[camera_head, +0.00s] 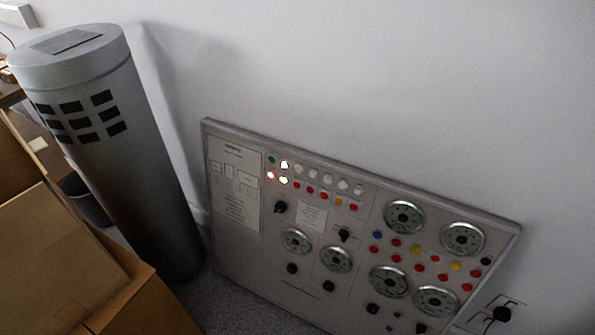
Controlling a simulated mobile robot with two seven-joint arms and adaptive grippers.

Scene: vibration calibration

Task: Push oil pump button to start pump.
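A grey control panel (345,205) leans against the wall in the lower middle of the head view. Its upper left has a green button (272,159) and a red button (270,175), each beside a lit white lamp or button (284,164). Several round dials (404,217) and black knobs (281,207) sit below and to the right. The labels are too small to read, so I cannot tell which button is the oil pump's. Neither of my grippers is in view.
A tall grey cylinder (120,150) with black square patches stands left of the panel. Open cardboard boxes (150,300) fill the lower left. A dark bin (85,200) is behind them. A wall socket with a black plug (500,314) is at lower right.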

